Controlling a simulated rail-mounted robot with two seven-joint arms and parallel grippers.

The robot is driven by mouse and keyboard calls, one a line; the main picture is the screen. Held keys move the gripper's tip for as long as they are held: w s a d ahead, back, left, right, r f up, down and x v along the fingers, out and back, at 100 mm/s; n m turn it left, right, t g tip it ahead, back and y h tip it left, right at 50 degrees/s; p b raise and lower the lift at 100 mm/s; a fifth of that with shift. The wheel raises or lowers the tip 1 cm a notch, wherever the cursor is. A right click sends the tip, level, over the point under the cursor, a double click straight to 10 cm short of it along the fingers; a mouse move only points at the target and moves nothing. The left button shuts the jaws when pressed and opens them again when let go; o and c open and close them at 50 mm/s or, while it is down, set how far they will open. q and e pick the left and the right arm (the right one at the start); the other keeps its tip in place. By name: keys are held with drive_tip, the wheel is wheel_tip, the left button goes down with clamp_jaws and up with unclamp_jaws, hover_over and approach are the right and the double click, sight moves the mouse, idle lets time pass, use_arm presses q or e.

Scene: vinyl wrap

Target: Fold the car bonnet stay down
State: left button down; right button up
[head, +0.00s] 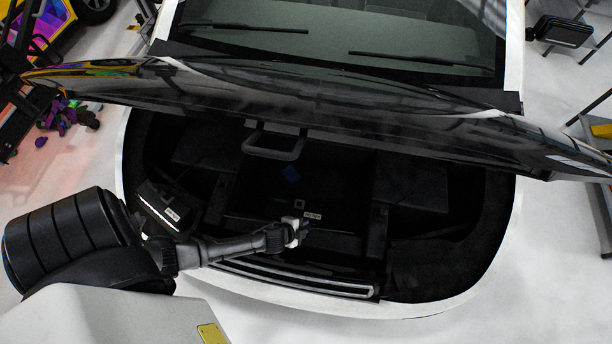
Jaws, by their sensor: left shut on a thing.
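The black glossy bonnet (330,105) is raised and stands across the view above the open front bay of the white car. My left gripper (299,232) reaches in from the lower left over the middle of the bay. It is shut on a small dark part at its fingertips, apparently the bonnet stay; its outline is lost against the dark bay. A long bar with a pale edge (290,277) lies along the bay's front edge, below the gripper. My right gripper is out of view.
A dark box with a white label (165,208) sits at the bay's left. A grey loop (274,145) shows just below the bonnet. Shelving (602,130) stands at the right, and a dark rack (22,95) at the left. Pale floor is clear at lower right.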

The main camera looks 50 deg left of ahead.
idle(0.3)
use_arm(q)
drive_tip(key=c, duration=1)
unclamp_jaws()
drive_tip(key=shift+o, duration=0.2)
drive_tip(key=v, duration=1.4)
drive_tip(key=shift+p, duration=0.45)
drive_tip(key=shift+f, duration=0.15)
